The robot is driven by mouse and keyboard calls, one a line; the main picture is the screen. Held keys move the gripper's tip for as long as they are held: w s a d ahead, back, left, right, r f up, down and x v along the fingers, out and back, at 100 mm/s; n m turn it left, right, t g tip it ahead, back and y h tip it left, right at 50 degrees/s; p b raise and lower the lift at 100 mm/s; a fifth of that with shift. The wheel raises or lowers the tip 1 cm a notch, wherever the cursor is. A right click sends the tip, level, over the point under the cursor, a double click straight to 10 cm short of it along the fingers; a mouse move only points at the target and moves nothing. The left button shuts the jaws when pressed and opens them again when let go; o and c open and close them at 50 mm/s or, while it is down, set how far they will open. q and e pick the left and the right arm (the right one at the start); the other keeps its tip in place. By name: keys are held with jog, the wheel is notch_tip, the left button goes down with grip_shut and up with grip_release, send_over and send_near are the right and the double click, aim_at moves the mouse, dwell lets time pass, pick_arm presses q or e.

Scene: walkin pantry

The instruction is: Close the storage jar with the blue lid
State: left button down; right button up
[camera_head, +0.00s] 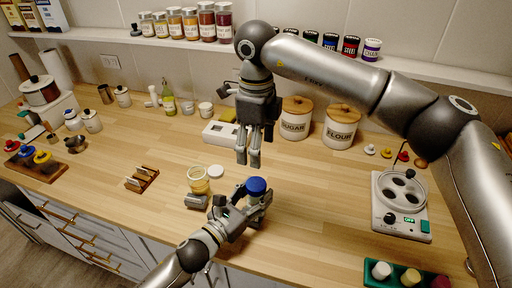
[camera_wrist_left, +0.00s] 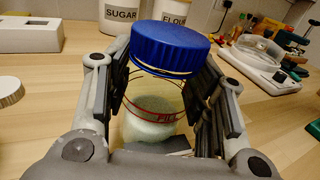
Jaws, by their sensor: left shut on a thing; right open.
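The glass storage jar with pale contents and a red band shows between my left gripper's fingers in the left wrist view (camera_wrist_left: 150,122). The blue lid (camera_wrist_left: 171,47) is at the jar's mouth and looks a little tilted; I cannot tell whether it is fully seated. The blue lid also shows in the head view (camera_head: 256,186). My left gripper (camera_head: 248,205) is shut on the jar's sides, near the counter's front. My right gripper (camera_head: 248,160) is open and empty, pointing down above the counter, behind and above the lid.
An open jar with yellow contents (camera_head: 199,181) stands left of my left gripper, with a white lid (camera_head: 215,171) beside it. Sugar (camera_head: 294,122) and flour (camera_head: 340,132) canisters stand behind. A white appliance (camera_head: 400,205) and green tray (camera_head: 376,283) are at right. Counter between is clear.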

pick_arm(q)
jog(key=c, duration=0.6)
grip_release()
jog(key=shift+o, duration=0.2)
jog(key=v, duration=1.2)
